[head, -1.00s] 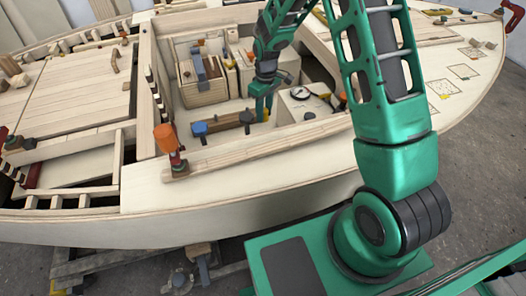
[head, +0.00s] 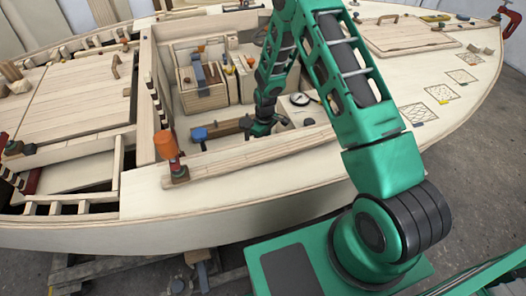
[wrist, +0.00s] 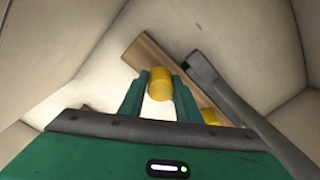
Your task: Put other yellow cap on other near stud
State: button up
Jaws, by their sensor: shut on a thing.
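In the wrist view, a yellow cap (wrist: 159,84) sits between the two green fingers of my gripper (wrist: 158,92), which are shut on it. A second yellow piece (wrist: 209,116) shows beyond the right finger, partly hidden by my gripper. In the head view, my gripper (head: 262,126) is low inside the open hull compartment, close to the right end of a brown wooden board (head: 222,129). The held cap cannot be made out there. A blue cap (head: 200,134) stands near the board's left end. The near studs are not clearly visible.
A dark grey bar (wrist: 222,88) slants across the wrist view, right of the fingers. A round gauge (head: 300,99) sits right of my gripper. Wooden boxes (head: 203,92) fill the back of the compartment.

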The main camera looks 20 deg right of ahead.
notch_tip(320, 180, down, 4)
jog(key=shift+r, duration=0.25)
jog(key=o, duration=1)
jog(key=shift+o, duration=0.2)
jog(key=r, duration=1.2)
jog(key=shift+w+d, duration=0.15)
jog(key=shift+d, duration=0.1)
jog(key=s+d+r+m, duration=0.2)
jog(key=s+d+r, duration=0.25)
jog(key=r, duration=0.35)
jog(key=s+d+r+m+h, duration=0.1)
jog(key=s+d+r+m, duration=0.1)
jog(key=s+d+r, duration=0.4)
jog(key=s+d+r+m, duration=0.2)
jog(key=s+d+r, duration=0.1)
jog(key=r, duration=0.6)
jog(key=s+d+r+m, duration=0.1)
jog(key=s+r+m, duration=0.2)
jog(key=s, duration=0.9)
jog(key=s+d+r+m, duration=0.2)
jog(key=s+r+m, duration=0.2)
jog(key=s, duration=0.9)
notch_tip(320, 180, up, 3)
jog(key=shift+f+m+y, duration=0.2)
jog(key=shift+m+y, duration=0.1)
jog(key=shift+y, duration=0.1)
